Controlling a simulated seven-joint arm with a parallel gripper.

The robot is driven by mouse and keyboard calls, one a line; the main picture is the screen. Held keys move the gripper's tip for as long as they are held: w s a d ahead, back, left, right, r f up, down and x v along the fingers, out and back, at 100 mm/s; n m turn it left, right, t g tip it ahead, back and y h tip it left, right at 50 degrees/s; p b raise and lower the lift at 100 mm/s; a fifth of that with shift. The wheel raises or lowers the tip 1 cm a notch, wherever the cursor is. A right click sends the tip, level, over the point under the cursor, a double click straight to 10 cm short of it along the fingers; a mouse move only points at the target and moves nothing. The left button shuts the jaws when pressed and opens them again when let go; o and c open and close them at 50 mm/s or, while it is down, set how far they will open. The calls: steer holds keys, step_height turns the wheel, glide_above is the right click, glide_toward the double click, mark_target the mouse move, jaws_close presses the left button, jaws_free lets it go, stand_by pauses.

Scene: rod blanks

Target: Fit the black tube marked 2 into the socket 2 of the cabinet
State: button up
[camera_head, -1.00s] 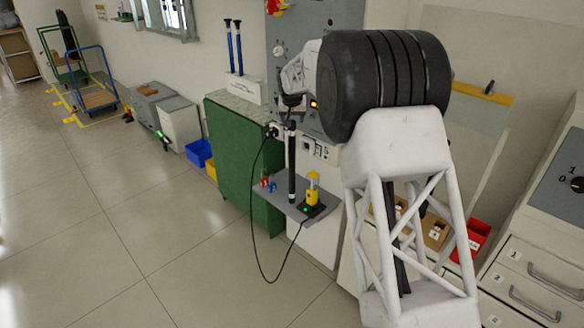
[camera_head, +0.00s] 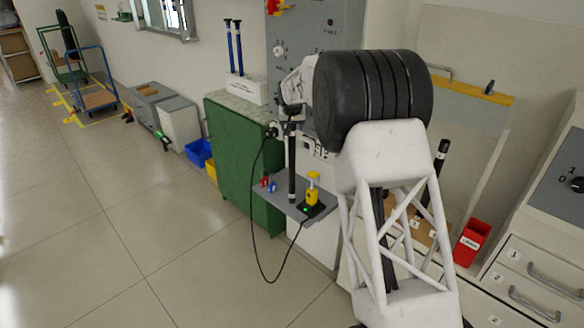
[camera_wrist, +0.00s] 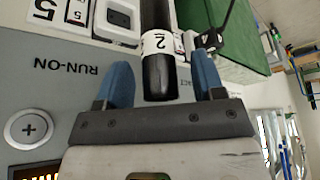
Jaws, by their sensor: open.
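The black tube (camera_wrist: 158,78) with a white band marked 2 lies between the two blue fingers of my gripper (camera_wrist: 163,72) in the wrist view. The fingers are open, with a gap visible on each side of the tube. In the head view a black tube (camera_head: 292,175) stands upright from the grey shelf, below my gripper (camera_head: 291,108). The grey cabinet panel (camera_head: 345,30) is behind, partly hidden by my arm. In the wrist view, the panel (camera_wrist: 45,85) shows the text RUN-ON and a plus-marked button. I cannot make out socket 2.
A yellow device (camera_head: 313,190) on a black base stands on the shelf beside the tube, with a black cable hanging down. A green cabinet (camera_head: 240,150) is left. Another black tube (camera_head: 441,160) and a red bin (camera_head: 472,241) are right. The floor at left is open.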

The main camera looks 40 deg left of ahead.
jaws_close()
stand_by(0.4)
steer(key=shift+r, duration=0.15)
steer(key=shift+r, duration=1.6)
steer(key=s+d+r, duration=0.1)
steer(key=s+d, duration=0.8)
steer(key=d, duration=0.3)
steer(key=shift+s+d+r, duration=0.3)
steer(key=shift+s+d, duration=0.05)
steer(key=shift+d, duration=0.05)
